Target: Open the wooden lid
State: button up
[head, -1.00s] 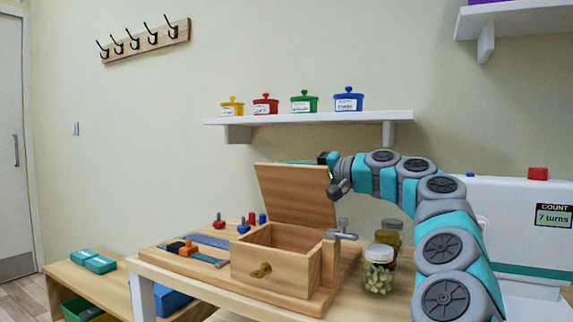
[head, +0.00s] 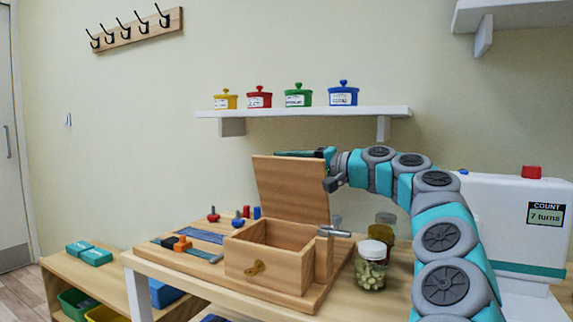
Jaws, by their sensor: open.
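The wooden lid (head: 291,188) stands raised at the back of the wooden box (head: 268,262), tilted a little backward. The inside of the box shows from above. One teal finger lies along the top edge. The other finger is hidden or hard to make out, and I cannot tell whether the gripper touches the lid.
A metal tap-like fitting (head: 334,229) is at the box's right side. Glass jars (head: 371,266) stand to its right. A board with straps and pegs (head: 200,238) lies left. A wall shelf (head: 300,113) with several coloured pots is above. A white counter machine (head: 515,215) stands right.

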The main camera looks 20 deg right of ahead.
jog(key=shift+r, duration=0.1)
jog(key=shift+r, duration=1.7)
jog(key=shift+o, duration=0.2)
jog(key=shift+s+r, duration=0.1)
jog(key=shift+r, duration=0.05)
jog(key=shift+o, duration=0.2)
jog(key=shift+s+a, duration=0.2)
jog(key=shift+s, duration=0.15)
jog(key=shift+o, duration=0.4)
jog(key=shift+s+a+r+b, duration=0.15)
jog(key=shift+s, duration=0.5)
jog(key=shift+s+a+r+b, duration=0.1)
jog(key=shift+s+b, duration=0.05)
jog(key=shift+s, duration=0.45)
jog(key=s+a, duration=0.1)
jog(key=s, duration=0.3)
jog(key=s+a+b, duration=0.1)
jog(key=s, duration=0.3)
jog(key=s+a, duration=0.1)
jog(key=s, duration=0.3)
jog(key=shift+a+r+b, duration=0.2)
jog(key=shift+r+b, duration=0.1)
jog(key=shift+b, duration=0.05)
jog(key=shift+c, duration=0.8)
